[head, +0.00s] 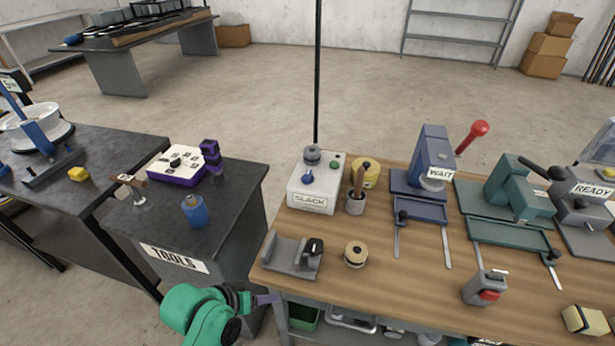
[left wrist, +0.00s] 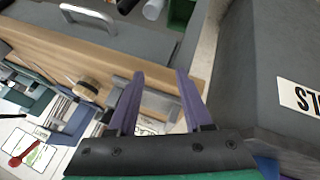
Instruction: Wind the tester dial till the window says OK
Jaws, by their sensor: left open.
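The tester (head: 315,188) is a white box on the wooden bench, left of centre in the head view. Its front window (head: 311,200) reads SLACK. A blue dial (head: 308,177) sits on its top, with a green button (head: 334,164) and a round grey part (head: 312,155) behind. My left gripper (head: 268,299) has purple fingers and is at the bench's front left corner, well short of the tester and apart from it. In the left wrist view the left gripper (left wrist: 160,76) is open with nothing between its fingers. My right gripper is not in view.
A grey cradle (head: 290,257) and a wooden-topped spool (head: 356,254) stand in front of the tester. A cup with a wooden handle (head: 356,200) is close on its right. The blue press (head: 432,165) reads WAIT. The TOOLS cabinet (head: 175,258) stands left of the bench.

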